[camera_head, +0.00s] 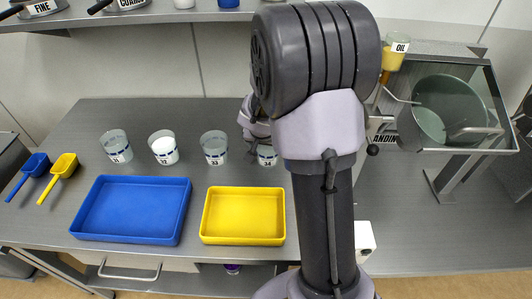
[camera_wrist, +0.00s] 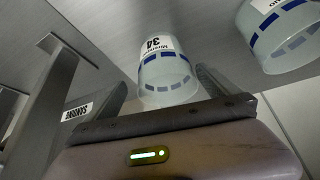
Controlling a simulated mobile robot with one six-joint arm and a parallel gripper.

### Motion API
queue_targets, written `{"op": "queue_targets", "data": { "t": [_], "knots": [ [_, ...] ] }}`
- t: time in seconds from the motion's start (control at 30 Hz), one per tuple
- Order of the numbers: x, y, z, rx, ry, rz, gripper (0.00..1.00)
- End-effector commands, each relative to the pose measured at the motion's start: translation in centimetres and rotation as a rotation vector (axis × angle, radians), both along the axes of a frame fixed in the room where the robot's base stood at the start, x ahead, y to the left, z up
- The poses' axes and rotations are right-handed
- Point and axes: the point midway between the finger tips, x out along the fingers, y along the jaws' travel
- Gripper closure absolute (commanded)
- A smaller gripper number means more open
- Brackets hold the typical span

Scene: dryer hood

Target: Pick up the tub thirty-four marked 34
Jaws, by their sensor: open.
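Tub thirty-four (camera_head: 267,157) is a pale translucent tub with blue dashes and a white label, at the right end of the row of tubs on the grey bench. In the head view my arm partly covers it. In the wrist view tub thirty-four (camera_wrist: 168,75) shows the mark 34 and appears upside down. My gripper (camera_wrist: 169,93) is open, with one finger on each side of the tub; whether they touch it I cannot tell.
Tubs 33 (camera_head: 214,147), 32 (camera_head: 163,147) and another (camera_head: 117,146) stand left of it. A yellow tray (camera_head: 243,240) and a blue tray (camera_head: 130,238) lie in front. Blue and yellow scoops (camera_head: 60,170) lie far left. A glass-fronted hood (camera_head: 455,108) stands right.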

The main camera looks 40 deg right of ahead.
Motion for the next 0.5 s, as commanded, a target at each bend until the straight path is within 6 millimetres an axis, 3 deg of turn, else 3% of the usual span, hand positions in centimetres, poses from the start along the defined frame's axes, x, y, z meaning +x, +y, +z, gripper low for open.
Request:
{"op": "queue_targets", "data": {
  "t": [0.3, 0.5],
  "knots": [
    [2.4, -1.7, -4.5, -0.001, 0.001, 0.0, 0.0],
    [2.6, -1.9, -4.7, -0.001, -0.002, 0.0, 0.0]
  ]
}}
